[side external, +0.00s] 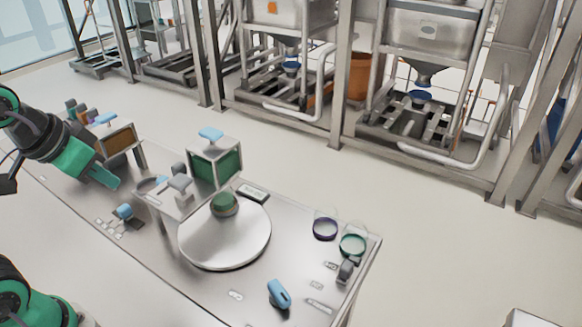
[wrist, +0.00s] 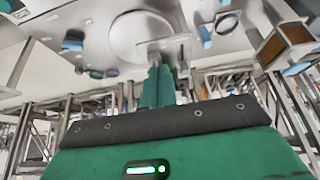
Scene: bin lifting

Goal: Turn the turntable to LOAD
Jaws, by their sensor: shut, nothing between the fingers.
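The turntable (side external: 225,245) is a round, pale disc on the metal table. A round green object (side external: 224,203) is at its back edge, below a green-windowed box (side external: 215,165) with a blue handle on top. A small dark label plate (side external: 252,193) lies by the disc's back right; I cannot read it clearly. My gripper (side external: 112,183) is left of the turntable, apart from it, near the brown-windowed box. The wrist view shows the turntable (wrist: 140,38) beyond my green fingers (wrist: 159,70), which are shut and empty. Any pointer on the disc cannot be made out.
A brown-windowed box (side external: 119,140) stands at the table's left. A purple ring (side external: 325,228) and a green ring (side external: 352,244) lie at the right. A blue handle (side external: 279,294) is at the front, with small plates nearby. Metal frames (side external: 340,100) stand behind on the floor.

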